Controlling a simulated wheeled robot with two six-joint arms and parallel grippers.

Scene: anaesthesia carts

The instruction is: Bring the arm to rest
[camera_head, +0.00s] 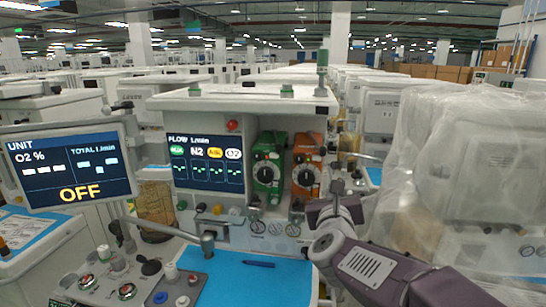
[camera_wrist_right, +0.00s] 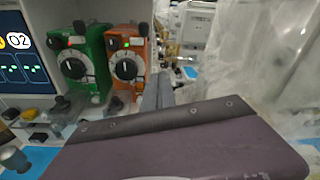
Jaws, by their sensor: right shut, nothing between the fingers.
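My right arm comes in from the lower right in the head view. Its gripper (camera_head: 338,188) points away from me, in front of the cart's face, just right of and below the orange vaporizer (camera_head: 306,166). The gripper is shut with nothing in it. In the right wrist view the narrow fingers of the gripper (camera_wrist_right: 158,92) show beyond the purple wrist housing, next to the orange vaporizer (camera_wrist_right: 126,68). The green vaporizer (camera_head: 266,170) stands left of the orange one. My left gripper is not in view.
The anaesthesia cart has a flow screen (camera_head: 205,160) and a blue work surface (camera_head: 235,280) with a dark blue pen (camera_head: 258,264) on it. A monitor reading OFF (camera_head: 68,165) stands at left. A plastic-wrapped machine (camera_head: 470,170) is close on the right.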

